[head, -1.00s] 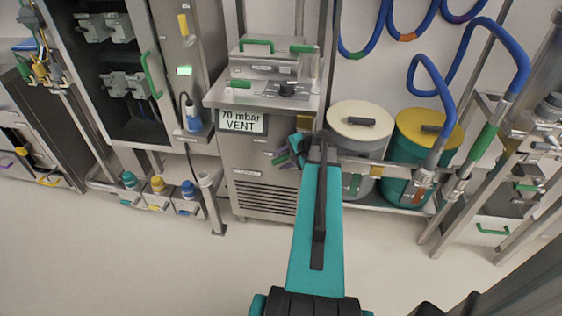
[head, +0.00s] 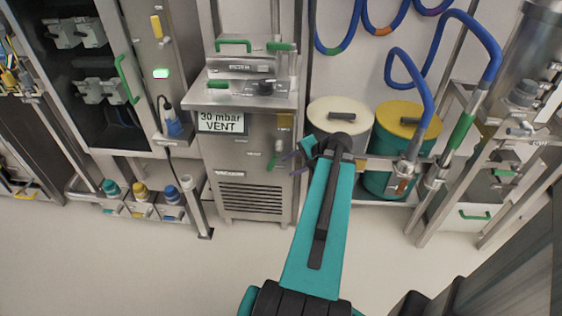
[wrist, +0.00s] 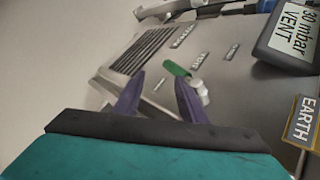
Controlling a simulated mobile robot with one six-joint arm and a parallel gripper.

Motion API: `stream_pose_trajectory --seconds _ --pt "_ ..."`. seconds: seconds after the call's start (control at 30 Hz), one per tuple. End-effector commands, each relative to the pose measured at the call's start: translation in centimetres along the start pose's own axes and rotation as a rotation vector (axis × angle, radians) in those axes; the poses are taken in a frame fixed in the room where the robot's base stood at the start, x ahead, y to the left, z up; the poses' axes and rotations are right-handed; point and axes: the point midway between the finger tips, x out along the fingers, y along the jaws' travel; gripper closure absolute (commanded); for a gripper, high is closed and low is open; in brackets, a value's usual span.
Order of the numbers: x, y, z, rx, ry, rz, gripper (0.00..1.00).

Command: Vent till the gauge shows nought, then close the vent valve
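The gauge display (head: 221,122) on the steel cabinet reads "30 mbar VENT" in the head view. The same display (wrist: 291,31) shows in the wrist view. The vent valve's green handle (head: 272,162) is on the cabinet front beside a small VENT label. In the wrist view the green handle (wrist: 176,69) lies just beyond the fingertips, nearer the right finger, with a pale metal valve body below it. My gripper (wrist: 159,80) is open, its two purple fingers apart with nothing between them. In the head view my gripper (head: 296,158) is right of the handle, partly hidden by my arm.
A cream-lidded drum (head: 340,112) and a yellow-lidded drum (head: 407,118) stand right of the cabinet. A rail post (head: 199,205) stands left. The floor in front is clear.

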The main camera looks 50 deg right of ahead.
Motion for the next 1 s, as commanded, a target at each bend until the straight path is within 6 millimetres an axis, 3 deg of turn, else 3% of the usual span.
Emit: stream_pose_trajectory --seconds 0.3,0.67,0.9,1.0 --pt "-1.8 1.9 -0.4 -0.002 -0.004 -0.002 0.62" --pt "-2.0 2.0 -0.4 -0.003 -0.005 -0.002 0.62" --pt "-1.0 2.1 0.4 -0.017 -0.018 0.013 1.0" --pt "0.4 2.4 1.5 -0.038 -0.038 0.037 1.0"
